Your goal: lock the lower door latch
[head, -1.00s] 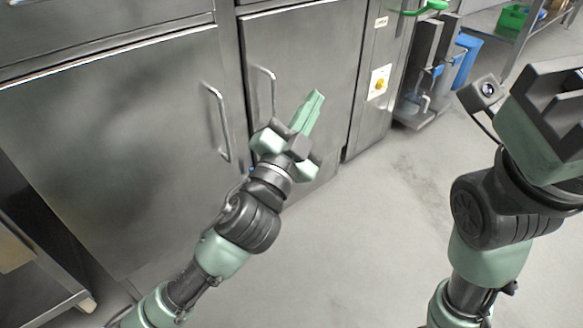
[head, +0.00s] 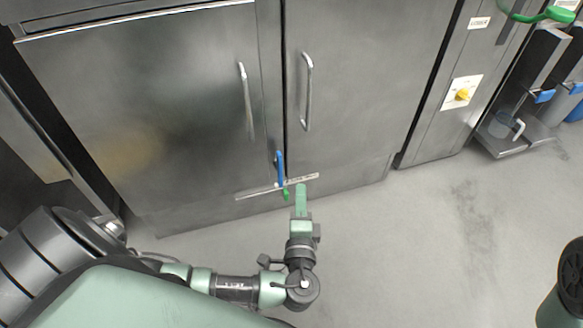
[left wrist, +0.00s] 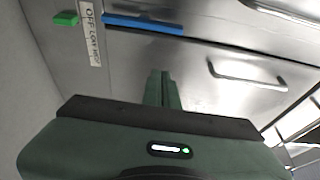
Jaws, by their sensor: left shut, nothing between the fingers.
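The lower door latch has a blue lever (head: 280,168) standing upright at the bottom of the seam between two steel doors. A short green end (head: 285,194) shows below it, and a pale label strip (head: 252,193) runs across behind. In the left wrist view the blue lever (left wrist: 143,24), the green end (left wrist: 66,18) and the label (left wrist: 90,32), which seems to read OFF and LOWER, show at the top. My left gripper (head: 301,187) is shut and empty, just right of the green end in the head view; its fingers (left wrist: 163,88) look apart from the lever. My right gripper is out of view.
Vertical bar handles stand on the left door (head: 246,100) and right door (head: 307,92). A green handle (head: 545,15) is at the upper right.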

